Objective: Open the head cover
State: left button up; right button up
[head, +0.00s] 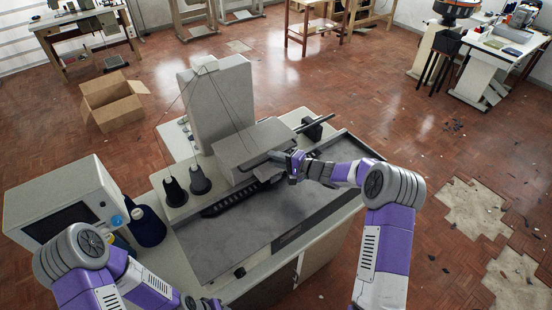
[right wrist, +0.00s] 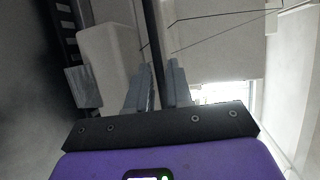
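The buttonhole machine's head (head: 255,146) is a grey box in front of a tall column. Its flat top panel looks like the head cover, and it lies level with no raised lid showing. My right gripper (head: 283,157) is at the front right edge of this box. In the right wrist view its two grey fingers (right wrist: 158,88) stand close on either side of a dark narrow bar (right wrist: 155,40). I cannot tell whether they clamp it. My left gripper (head: 207,303) is low at the bottom edge, partly cut off, away from the head; its fingers are unclear.
The tall grey column (head: 220,100) stands behind the head, with threads running down to dark cones (head: 199,180). A control box with a screen (head: 62,200) and a blue spool (head: 148,226) are at the left. The grey work plate (head: 230,245) in front is mostly clear.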

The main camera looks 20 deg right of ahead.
grip_shut()
dwell(1.4)
